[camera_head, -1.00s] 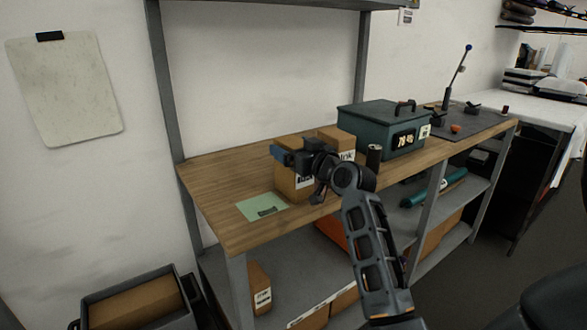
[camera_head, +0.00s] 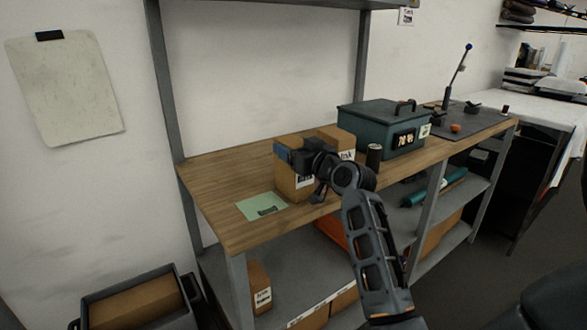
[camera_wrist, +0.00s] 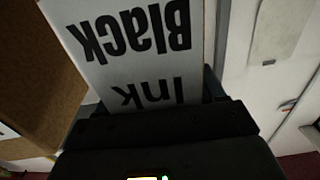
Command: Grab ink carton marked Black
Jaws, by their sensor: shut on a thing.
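The ink carton (camera_head: 286,184) is a brown cardboard box standing on the wooden workbench. In the wrist view its white label (camera_wrist: 130,40) fills the upper middle and reads "Ink Black" upside down. My gripper (camera_head: 284,154) is at the upper part of this carton and is shut on it. In the wrist view the dark gripper body crosses the bottom, and the fingertips are mostly hidden. A second brown carton (camera_head: 338,138) with an "Ink" label stands just behind and to the right, partly hidden by my arm.
A green sheet (camera_head: 262,206) lies left of the carton. A dark cylinder (camera_head: 374,157) and a teal box (camera_head: 375,130) stand to the right. The workbench (camera_head: 215,180) is bare at its left end. More cartons sit on the lower shelf.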

